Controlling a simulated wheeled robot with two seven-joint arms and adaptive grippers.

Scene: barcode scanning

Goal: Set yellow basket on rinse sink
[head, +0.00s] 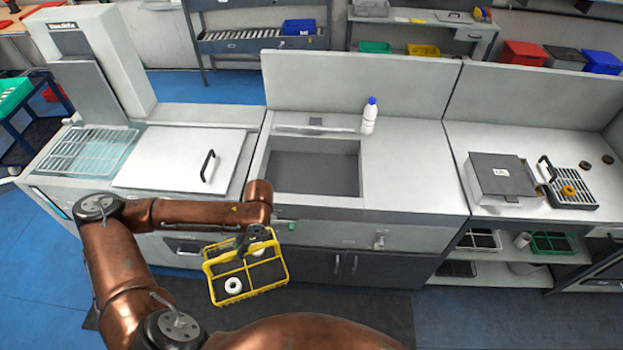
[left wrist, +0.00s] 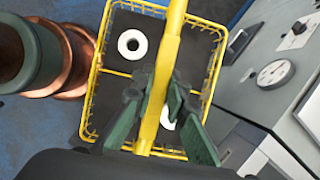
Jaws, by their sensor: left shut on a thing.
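The yellow basket (head: 247,283) hangs from my left gripper (head: 250,238) in front of the sink counter, below the counter's top edge. It has dark compartments, with a white ring (head: 233,285) in one. In the left wrist view my left gripper (left wrist: 165,110) is shut on the yellow handle (left wrist: 170,50) of the basket. A white ring (left wrist: 132,44) shows there, with another white piece partly hidden behind the fingers. The rinse sink (head: 315,172) is a rectangular grey basin in the middle counter, beyond and to the right of the basket. My right gripper is not seen.
A white bottle with a blue cap (head: 369,116) stands right of the sink. A lidded section with a black handle (head: 180,160) lies left of it.

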